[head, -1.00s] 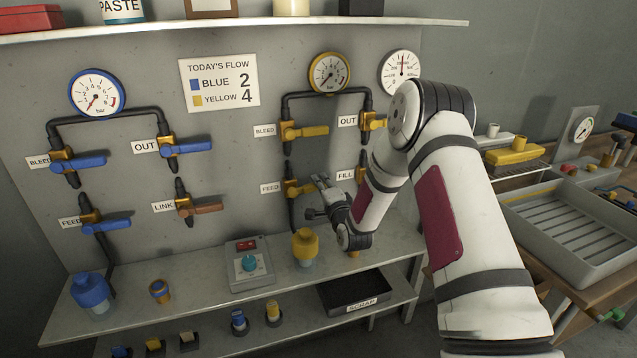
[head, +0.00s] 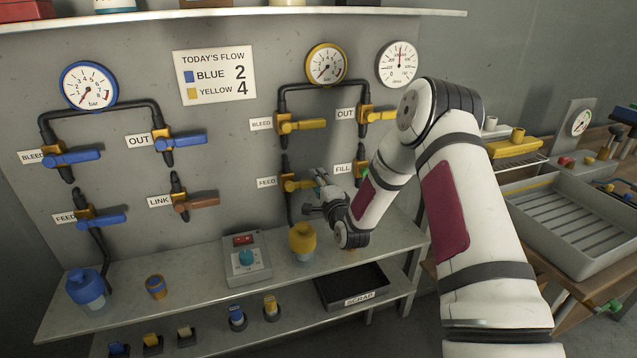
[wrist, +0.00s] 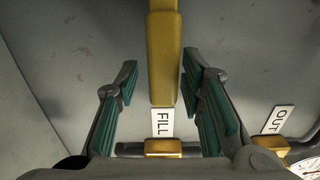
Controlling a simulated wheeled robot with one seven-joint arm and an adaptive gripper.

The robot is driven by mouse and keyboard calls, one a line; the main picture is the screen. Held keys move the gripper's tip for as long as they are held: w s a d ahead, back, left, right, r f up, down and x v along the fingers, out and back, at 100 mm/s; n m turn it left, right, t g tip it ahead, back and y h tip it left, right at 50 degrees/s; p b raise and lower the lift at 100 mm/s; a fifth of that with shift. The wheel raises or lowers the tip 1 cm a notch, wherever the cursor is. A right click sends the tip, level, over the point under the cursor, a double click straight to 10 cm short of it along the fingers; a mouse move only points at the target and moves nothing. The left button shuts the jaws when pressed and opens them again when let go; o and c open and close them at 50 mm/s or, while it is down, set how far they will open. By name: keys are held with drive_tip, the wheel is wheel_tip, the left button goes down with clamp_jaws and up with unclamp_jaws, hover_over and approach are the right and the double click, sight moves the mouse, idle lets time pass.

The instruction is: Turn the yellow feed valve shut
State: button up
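The yellow feed valve (head: 288,184) is on the wall panel, right of its FEED label. Its yellow lever (head: 301,185) points right, roughly level, across the vertical pipe. My gripper (head: 319,193) is at the lever's free end, in front of the panel. In the wrist view, the lever (wrist: 162,60) runs down between my two green-padded fingers. The fingers are apart, with a clear gap on the left and a narrow one on the right. My gripper hides part of the lever's end in the head view.
The yellow fill valve (wrist: 163,148) is close by, beyond the FILL label (wrist: 162,122). The yellow bleed valve (head: 300,125) is above. A yellow-capped bottle (head: 302,243) stands on the bench below, near a control box (head: 246,259) and the scrap tray (head: 352,286).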

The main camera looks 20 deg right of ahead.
drive_tip(key=shift+s, duration=0.15)
drive_tip(key=s, duration=1.1)
drive_tip(key=shift+s, duration=0.35)
drive_tip(key=shift+r, duration=0.1)
